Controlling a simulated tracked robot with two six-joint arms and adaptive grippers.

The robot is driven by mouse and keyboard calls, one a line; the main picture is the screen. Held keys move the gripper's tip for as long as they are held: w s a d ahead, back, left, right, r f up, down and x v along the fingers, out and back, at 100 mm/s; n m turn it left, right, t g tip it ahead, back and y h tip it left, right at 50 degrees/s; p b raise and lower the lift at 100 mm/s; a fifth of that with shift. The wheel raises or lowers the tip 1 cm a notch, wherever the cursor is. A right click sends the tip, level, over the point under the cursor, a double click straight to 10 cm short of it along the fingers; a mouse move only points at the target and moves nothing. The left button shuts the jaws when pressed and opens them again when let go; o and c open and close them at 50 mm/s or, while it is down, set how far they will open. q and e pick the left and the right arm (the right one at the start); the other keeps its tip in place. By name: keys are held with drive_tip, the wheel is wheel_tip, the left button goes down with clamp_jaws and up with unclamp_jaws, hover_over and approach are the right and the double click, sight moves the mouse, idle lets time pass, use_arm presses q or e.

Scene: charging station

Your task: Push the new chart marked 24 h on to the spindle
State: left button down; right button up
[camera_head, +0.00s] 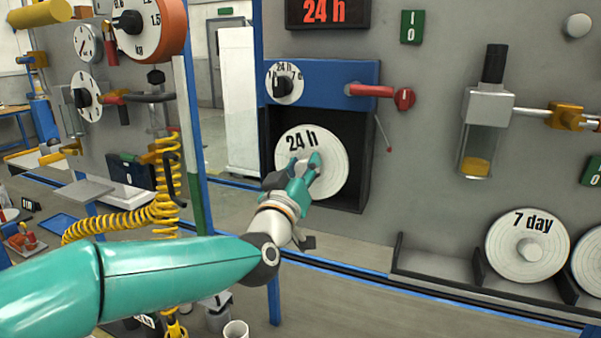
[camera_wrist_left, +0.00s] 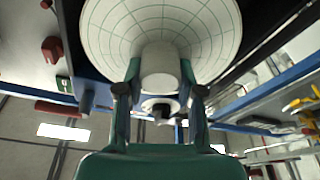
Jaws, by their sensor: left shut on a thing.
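The white chart marked 24 h (camera_head: 335,165) stands upright in the opening of the dark recorder case (camera_head: 362,190). My left gripper (camera_head: 313,166) reaches it from the front and is shut on its central hub. In the left wrist view the chart (camera_wrist_left: 108,30) shows a printed grid, and its hub (camera_wrist_left: 160,66) sits between the two fingertips of the left gripper (camera_wrist_left: 160,92). The spindle is hidden behind the chart, so I cannot tell whether the chart is on it. My right gripper is not in view.
A blue housing (camera_head: 325,88) with a 24 h dial (camera_head: 284,83) and a red-ended lever (camera_head: 375,91) sits above the case. A 24 h display (camera_head: 322,12) hangs higher. The 7 day chart (camera_head: 526,246) stands in a rack at the lower right. A yellow coiled hose (camera_head: 115,222) hangs at left.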

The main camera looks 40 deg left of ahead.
use_arm(q)
drive_tip(key=shift+w+a, duration=0.2)
drive_tip(key=shift+w, duration=0.65)
drive_tip(key=shift+w+a, duration=0.15)
drive_tip(key=shift+w, duration=0.65)
drive_tip(key=shift+r, duration=0.1)
drive_tip(key=shift+b, duration=0.6)
idle(0.4)
drive_tip(key=shift+f+x, duration=0.2)
drive_tip(key=shift+x, duration=0.75)
drive_tip(key=shift+f+x, duration=0.25)
drive_tip(key=shift+x, duration=0.7)
drive_tip(key=c, duration=0.7)
unclamp_jaws()
drive_tip(key=shift+w, duration=0.2)
drive_tip(key=shift+o, duration=0.2)
drive_tip(key=shift+d, duration=0.1)
drive_tip(key=v, duration=1.2)
